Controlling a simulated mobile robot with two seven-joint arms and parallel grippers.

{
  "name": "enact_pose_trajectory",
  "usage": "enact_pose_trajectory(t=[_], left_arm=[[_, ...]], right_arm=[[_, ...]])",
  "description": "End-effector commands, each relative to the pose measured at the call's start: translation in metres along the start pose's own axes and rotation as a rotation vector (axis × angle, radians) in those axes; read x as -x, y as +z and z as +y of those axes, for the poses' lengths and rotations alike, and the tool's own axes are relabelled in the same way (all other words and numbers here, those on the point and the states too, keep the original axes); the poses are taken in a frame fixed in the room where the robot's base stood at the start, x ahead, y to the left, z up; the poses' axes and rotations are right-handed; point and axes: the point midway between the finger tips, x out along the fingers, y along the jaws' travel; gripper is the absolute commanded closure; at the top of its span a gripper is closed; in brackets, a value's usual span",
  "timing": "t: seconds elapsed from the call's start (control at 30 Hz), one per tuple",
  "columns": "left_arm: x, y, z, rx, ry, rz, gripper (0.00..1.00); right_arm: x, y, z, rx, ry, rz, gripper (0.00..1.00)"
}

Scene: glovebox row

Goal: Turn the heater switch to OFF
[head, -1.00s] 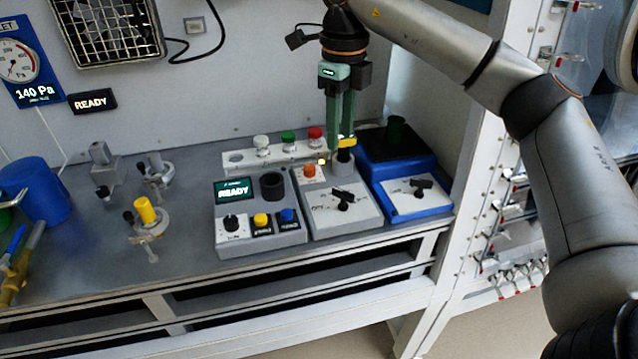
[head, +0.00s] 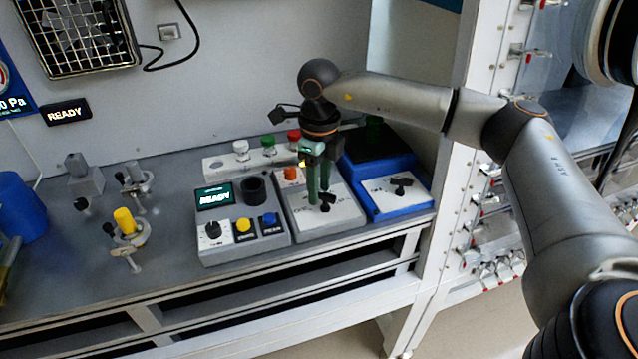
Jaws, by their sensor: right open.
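A grey box (head: 345,222) has a light top plate with a black switch (head: 329,204). To its right, a blue unit (head: 400,209) with a black top plate (head: 377,147) carries another black switch (head: 402,187). The labels are too small to read, so I cannot tell which switch is the heater's. My right gripper (head: 318,198) is open, its green fingers pointing down at the grey box's switch. The fingertips are at or just above this switch; contact is unclear. The gripper hides the back of the grey box. My left gripper is out of view.
A grey console (head: 240,249) with a READY screen and knobs stands left of the grey box. Behind it is a white rack (head: 218,167) with capped vials. A yellow-topped fixture (head: 125,221) stands further left. A white frame post (head: 465,150) stands right.

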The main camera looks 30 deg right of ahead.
Motion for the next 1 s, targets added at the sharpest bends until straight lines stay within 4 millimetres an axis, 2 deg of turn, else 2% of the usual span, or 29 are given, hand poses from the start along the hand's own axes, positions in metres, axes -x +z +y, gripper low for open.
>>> enact_pose_trajectory(t=[0.13,0.53,1.0], left_arm=[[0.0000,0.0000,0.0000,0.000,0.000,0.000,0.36],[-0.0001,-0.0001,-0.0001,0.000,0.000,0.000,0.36],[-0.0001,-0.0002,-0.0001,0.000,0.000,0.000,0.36]], right_arm=[[0.0001,-0.0001,0.0000,0.000,0.000,0.000,0.56],[0.0005,0.0000,0.0000,0.000,0.000,0.000,1.00],[0.0008,0.0001,0.0000,0.003,0.000,0.000,1.00]])
